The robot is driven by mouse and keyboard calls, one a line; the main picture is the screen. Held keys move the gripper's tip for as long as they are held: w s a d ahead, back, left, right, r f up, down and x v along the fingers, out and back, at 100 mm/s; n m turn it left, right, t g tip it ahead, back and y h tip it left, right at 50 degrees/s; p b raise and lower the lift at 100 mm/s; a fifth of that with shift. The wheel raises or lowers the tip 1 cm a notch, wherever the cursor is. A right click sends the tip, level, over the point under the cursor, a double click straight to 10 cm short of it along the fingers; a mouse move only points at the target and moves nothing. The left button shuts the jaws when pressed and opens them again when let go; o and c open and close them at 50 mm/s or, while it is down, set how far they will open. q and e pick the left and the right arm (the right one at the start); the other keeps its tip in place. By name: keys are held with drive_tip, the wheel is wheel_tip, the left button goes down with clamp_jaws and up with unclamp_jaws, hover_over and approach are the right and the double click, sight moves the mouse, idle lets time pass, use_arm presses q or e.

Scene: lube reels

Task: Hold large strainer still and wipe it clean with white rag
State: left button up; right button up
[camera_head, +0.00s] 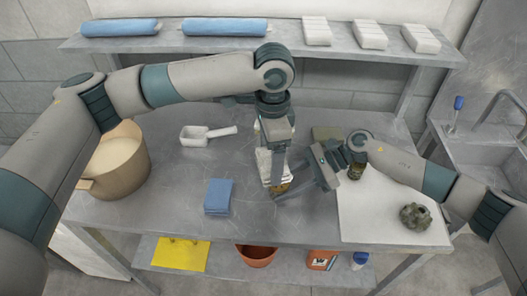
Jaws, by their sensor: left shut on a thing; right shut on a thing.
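My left gripper (275,180) reaches down from above over the middle of the table. It is shut on a white cloth-like thing (262,163), seemingly the white rag, which is mostly hidden by the gripper. A small brass-brown piece (281,188), seemingly the large strainer, shows just below it. My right gripper (290,192) comes in from the right, low over the table, and is shut on this piece. The rag and strainer are close together; I cannot tell whether they touch.
A large tan pot (133,178), white scoop (200,137) and folded blue cloth (218,196) are at left. A small brown jar-like thing (356,171) and dark knobbly part (415,216) are on the white mat (375,225). A shelf (290,45) runs behind.

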use_arm(q)
drive_tip(key=shift+f, duration=0.1)
idle(0.3)
drive_tip(key=shift+f, duration=2.55)
drive_tip(key=shift+f, duration=0.35)
drive_tip(key=shift+w, duration=0.1)
drive_tip(key=shift+w+a, duration=0.25)
drive_tip(key=shift+w, duration=0.35)
drive_tip(key=shift+s+d, duration=0.25)
drive_tip(key=shift+s, duration=0.5)
drive_tip(key=shift+s+d, duration=0.2)
drive_tip(key=shift+s, duration=0.5)
drive_tip(key=shift+w+a, duration=0.25)
drive_tip(key=shift+w, duration=0.5)
drive_tip(key=shift+w+a, duration=0.2)
drive_tip(key=shift+w, duration=0.55)
